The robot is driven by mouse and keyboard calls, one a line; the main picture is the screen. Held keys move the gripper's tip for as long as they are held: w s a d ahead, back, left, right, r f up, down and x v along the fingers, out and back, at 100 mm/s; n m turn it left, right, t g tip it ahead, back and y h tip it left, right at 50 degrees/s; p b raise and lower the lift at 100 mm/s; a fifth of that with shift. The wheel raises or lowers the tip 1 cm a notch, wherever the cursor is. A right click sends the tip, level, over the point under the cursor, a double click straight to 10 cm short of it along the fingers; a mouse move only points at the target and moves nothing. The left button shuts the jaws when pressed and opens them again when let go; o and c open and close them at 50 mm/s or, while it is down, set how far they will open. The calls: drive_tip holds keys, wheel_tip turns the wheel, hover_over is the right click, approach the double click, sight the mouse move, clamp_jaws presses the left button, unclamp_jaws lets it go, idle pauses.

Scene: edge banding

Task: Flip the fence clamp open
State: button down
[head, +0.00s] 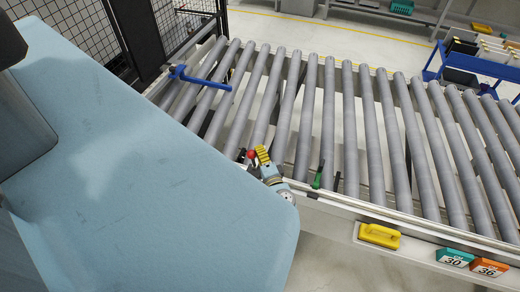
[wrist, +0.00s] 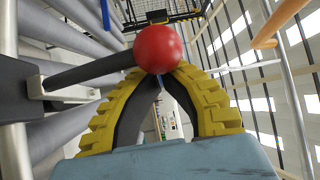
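The clamp's red ball knob (head: 250,155) is at the near edge of the roller conveyor in the head view. In the wrist view the red ball (wrist: 158,48) is on a dark lever (wrist: 92,70) that runs left to a grey bracket (wrist: 45,86). My gripper (head: 262,154) is just right of the knob in the head view. In the wrist view its yellow ribbed fingers curve together, and their tips are partly hidden by the ball. The fingers look shut, with the whole ball in front of them, not between them. Whether they touch the ball is unclear.
Grey rollers (head: 330,120) fill the conveyor. A blue bar (head: 205,80) lies across its left end. A black mesh fence (head: 90,25) is at the left back.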

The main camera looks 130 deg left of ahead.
drive_tip(key=shift+w+d+f+g+b, duration=0.1)
drive_tip(key=shift+f+g+b, duration=0.15)
drive_tip(key=shift+b, duration=0.7)
drive_tip(key=shift+r+n+b, duration=0.15)
drive_tip(key=shift+n+b, duration=0.2)
drive_tip(key=shift+n, duration=0.05)
